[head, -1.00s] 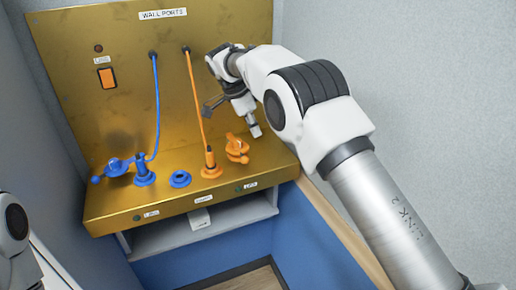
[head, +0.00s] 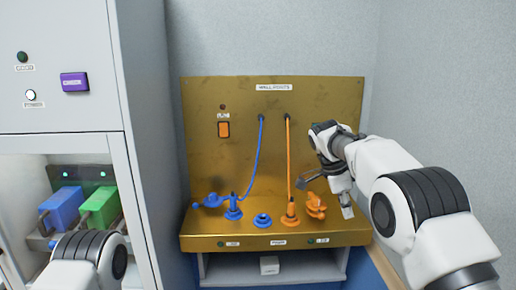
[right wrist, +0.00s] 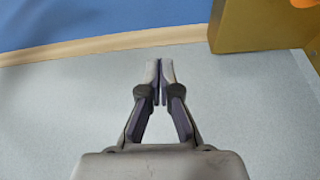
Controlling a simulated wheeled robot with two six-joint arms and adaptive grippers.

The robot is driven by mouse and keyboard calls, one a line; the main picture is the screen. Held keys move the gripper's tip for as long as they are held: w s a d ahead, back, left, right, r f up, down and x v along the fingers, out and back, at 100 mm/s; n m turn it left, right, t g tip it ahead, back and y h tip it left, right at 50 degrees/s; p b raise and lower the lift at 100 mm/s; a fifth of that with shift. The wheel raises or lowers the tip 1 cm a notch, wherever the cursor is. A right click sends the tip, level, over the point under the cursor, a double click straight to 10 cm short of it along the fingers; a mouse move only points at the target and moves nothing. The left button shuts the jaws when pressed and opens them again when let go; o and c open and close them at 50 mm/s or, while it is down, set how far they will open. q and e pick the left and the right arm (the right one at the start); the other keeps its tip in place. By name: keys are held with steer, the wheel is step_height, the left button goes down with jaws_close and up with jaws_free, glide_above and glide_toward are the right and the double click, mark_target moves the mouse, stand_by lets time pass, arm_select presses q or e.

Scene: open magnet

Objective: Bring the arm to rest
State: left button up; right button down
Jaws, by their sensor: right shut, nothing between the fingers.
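My right arm comes in from the right in the head view. Its gripper (head: 347,211) points down just right of the orange clamp (head: 316,205) at the right end of the brass wall-port panel (head: 220,170). In the right wrist view the gripper (right wrist: 160,68) is shut with its fingertips together and nothing between them, over bare grey floor. Part of my left arm (head: 85,262) shows at the lower left of the head view; its gripper is out of frame.
An orange plug (head: 290,214) and a blue plug (head: 233,209) stand on the panel's ledge, with cords running up to the wall ports. A blue ring socket (head: 262,220) lies between them. A grey cabinet (head: 60,110) at left holds blue (head: 64,206) and green (head: 99,207) blocks.

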steer(key=s+d+f+g, duration=0.15)
steer(key=s+f, duration=0.25)
steer(key=f, duration=0.4)
steer(key=s+d+f+n+g, duration=0.1)
steer(key=s+f+g, duration=0.1)
steer(key=s+f, duration=0.4)
steer(key=s+d+f+g, duration=0.1)
steer(key=s+f+g, duration=0.15)
steer(key=f, duration=0.65)
steer(key=s+f+n+y, duration=0.3)
steer(key=s+f+n, duration=0.1)
steer(key=s+f, duration=1.15)
steer(key=s+a+n+t+y, duration=0.2)
steer(key=s+n, duration=0.6)
steer(key=s, duration=1.3)
steer(key=w+n+t, duration=0.2)
steer(key=w+n, duration=0.1)
steer(key=w+n+t+h, duration=0.1)
steer(key=n+t, duration=0.1)
steer(key=shift+w+d+f, duration=0.1)
steer(key=shift+w+d, duration=0.05)
steer(key=shift+d, duration=0.2)
